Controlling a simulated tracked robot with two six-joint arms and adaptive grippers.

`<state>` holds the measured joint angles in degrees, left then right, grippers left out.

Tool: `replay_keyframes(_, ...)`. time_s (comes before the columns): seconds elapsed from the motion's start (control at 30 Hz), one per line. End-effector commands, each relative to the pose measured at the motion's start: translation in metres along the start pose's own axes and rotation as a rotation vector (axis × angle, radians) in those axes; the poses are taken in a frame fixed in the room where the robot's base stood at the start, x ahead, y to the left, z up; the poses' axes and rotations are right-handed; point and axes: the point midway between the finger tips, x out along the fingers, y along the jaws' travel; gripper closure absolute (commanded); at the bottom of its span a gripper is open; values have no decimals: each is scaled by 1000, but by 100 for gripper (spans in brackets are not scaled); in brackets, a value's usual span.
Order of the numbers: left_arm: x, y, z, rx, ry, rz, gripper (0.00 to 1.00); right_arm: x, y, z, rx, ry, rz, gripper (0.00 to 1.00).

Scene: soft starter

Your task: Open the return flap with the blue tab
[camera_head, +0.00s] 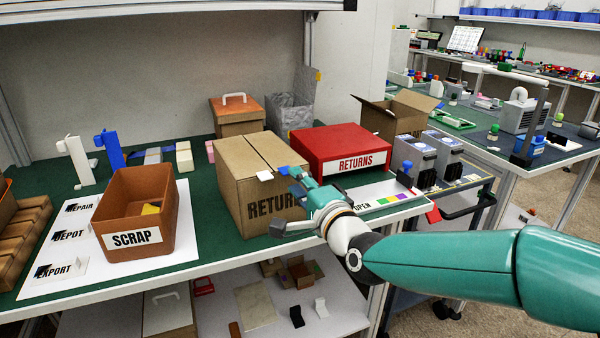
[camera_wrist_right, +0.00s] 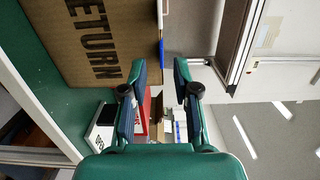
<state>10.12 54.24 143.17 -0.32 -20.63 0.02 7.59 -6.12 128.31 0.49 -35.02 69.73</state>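The brown cardboard return box (camera_head: 231,180) stands on the green table, its two top flaps lying closed. Its lettered front fills the upper left of the right wrist view (camera_wrist_right: 75,45), turned sideways. A thin blue tab (camera_wrist_right: 161,52) sits at the box's top edge there, seen through the gap between my fingers. My left gripper is not in view.
A red RETURNS box (camera_head: 340,140) stands close behind my right gripper. The brown SCRAP bin (camera_head: 140,215) stands left on a white mat. A blue bracket (camera_head: 110,150) and an open carton (camera_head: 385,122) stand further back. The table's front edge runs below my wrist.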

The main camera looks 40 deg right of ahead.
Motion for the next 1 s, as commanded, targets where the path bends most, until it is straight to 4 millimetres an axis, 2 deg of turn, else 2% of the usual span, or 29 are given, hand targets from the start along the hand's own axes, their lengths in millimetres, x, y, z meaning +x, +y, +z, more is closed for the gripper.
replay_keyframes(0.1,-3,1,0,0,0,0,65,15,-1,0,0,0,1,70)
replay_keyframes(0.2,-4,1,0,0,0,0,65,22,0,0,0,0,0,70)
replay_keyframes(0.53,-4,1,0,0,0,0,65,26,0,0,0,1,0,70)
replay_keyframes(0.57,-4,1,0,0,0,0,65,26,0,0,0,1,0,72)
replay_keyframes(0.73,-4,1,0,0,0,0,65,26,0,0,0,1,0,100)
replay_keyframes(1.0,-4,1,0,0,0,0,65,25,1,0,0,1,2,100)
